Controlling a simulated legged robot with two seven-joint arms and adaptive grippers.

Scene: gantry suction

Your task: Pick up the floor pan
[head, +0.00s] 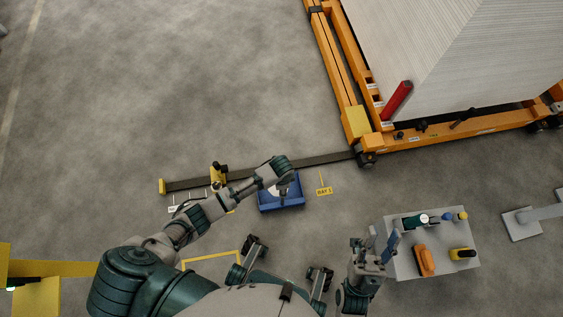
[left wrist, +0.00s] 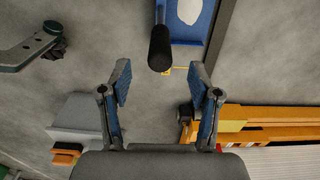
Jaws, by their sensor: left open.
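The floor pan (head: 290,206) is a blue, shallow tray on the concrete floor. My left wrist hangs over it and hides its upper part in the head view. In the left wrist view the pan (left wrist: 206,28) is at the top edge, with a pale patch inside. A black round-ended bar (left wrist: 160,48), apparently its handle, points toward my left gripper (left wrist: 160,76). The left gripper is open and empty, its fingers apart below the bar end, not touching it. My right gripper (head: 386,248) is beside the grey table; its finger opening is unclear.
The grey table (head: 405,268) holds an orange tool (head: 425,260) and several small items. An orange gantry frame (head: 350,105) with a pale panel stack stands at upper right. A dark floor rail (head: 320,160) runs behind the pan. Open floor lies at upper left.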

